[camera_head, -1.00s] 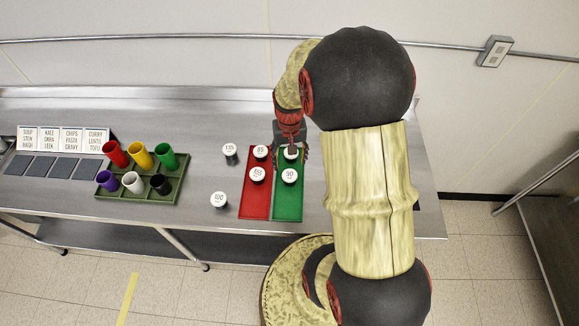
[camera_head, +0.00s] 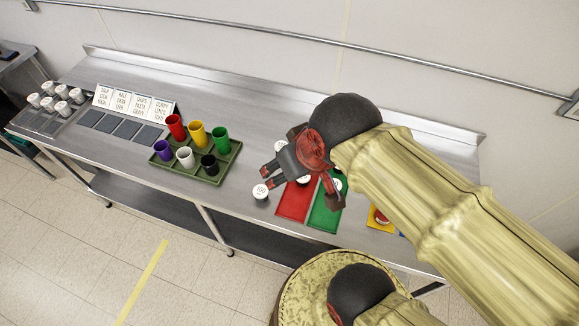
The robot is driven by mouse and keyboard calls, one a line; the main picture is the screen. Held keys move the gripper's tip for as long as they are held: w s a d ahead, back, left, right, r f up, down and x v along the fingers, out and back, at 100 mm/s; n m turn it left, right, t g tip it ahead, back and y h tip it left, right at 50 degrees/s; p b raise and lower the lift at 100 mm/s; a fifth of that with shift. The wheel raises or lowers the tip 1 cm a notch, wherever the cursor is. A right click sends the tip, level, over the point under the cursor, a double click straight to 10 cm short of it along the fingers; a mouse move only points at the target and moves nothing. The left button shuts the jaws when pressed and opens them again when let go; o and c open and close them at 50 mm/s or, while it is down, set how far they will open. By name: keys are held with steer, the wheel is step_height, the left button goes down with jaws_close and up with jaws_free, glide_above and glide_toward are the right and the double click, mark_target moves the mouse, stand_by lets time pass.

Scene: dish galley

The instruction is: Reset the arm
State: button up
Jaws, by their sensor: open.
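My gripper (camera_head: 268,177) is open and empty, its red-tipped fingers pointing left above the steel counter (camera_head: 255,225). Just in front of its fingertips stands a white-topped jar marked 100 (camera_head: 260,191); I cannot tell whether they touch. My arm crosses from the lower right and hides part of the red mat (camera_head: 293,204) and the green mat (camera_head: 324,216). White-topped jars show only in part beneath my gripper, at the mats' far ends.
A green tray (camera_head: 213,175) holds several coloured cups left of my gripper. A blue and yellow item (camera_head: 380,221) shows beside my arm.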

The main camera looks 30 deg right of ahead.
steer(key=shift+s+a+r, duration=0.1)
steer(key=shift+s+a, duration=0.05)
step_height(320, 180, down, 10)
steer(key=b, duration=1)
steer(key=shift+f, duration=0.2)
